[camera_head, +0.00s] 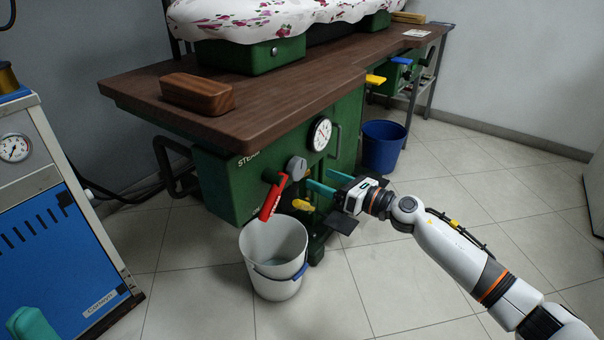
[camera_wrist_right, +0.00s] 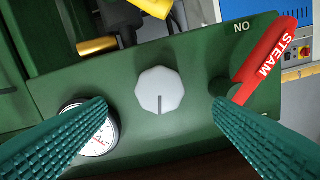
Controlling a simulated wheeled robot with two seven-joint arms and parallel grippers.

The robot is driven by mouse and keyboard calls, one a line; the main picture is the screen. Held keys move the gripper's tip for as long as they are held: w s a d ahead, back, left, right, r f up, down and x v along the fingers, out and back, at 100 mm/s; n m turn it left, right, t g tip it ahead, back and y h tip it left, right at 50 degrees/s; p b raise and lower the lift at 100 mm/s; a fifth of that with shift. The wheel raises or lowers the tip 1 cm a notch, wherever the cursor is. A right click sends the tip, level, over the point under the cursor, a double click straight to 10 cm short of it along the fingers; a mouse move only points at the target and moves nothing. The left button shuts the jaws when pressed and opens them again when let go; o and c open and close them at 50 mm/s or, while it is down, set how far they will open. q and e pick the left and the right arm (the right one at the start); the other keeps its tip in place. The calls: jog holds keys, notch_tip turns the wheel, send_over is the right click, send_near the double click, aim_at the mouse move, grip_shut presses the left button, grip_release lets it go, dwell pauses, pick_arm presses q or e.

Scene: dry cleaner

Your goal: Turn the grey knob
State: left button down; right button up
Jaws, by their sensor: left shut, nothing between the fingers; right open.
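The grey knob (camera_head: 297,168) is on the green steam panel, between the red STEAM lever (camera_head: 271,198) and the dial gauge (camera_head: 320,134). In the right wrist view the knob (camera_wrist_right: 160,88) is a pale octagon with a dark mark pointing down. My right gripper (camera_head: 318,182) is open and faces the panel. In its wrist view the two teal fingers (camera_wrist_right: 162,106) lie on either side of the knob, apart from it. The left fingertip overlaps the gauge (camera_wrist_right: 100,133); the right one is near the lever (camera_wrist_right: 264,62). My left gripper (camera_head: 32,325) shows only as a teal fingertip, shut.
A white bucket (camera_head: 257,240) stands below the panel, and a blue bin (camera_head: 383,147) stands behind. The brown tabletop (camera_head: 285,97) overhangs the panel. A yellow handle (camera_head: 303,205) is below the knob. A blue cabinet (camera_head: 60,250) is at left.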

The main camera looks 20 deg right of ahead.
aim_at(301, 170)
jog(key=b+x, duration=0.1)
jog(key=x, duration=0.6)
jog(key=shift+w, duration=0.1)
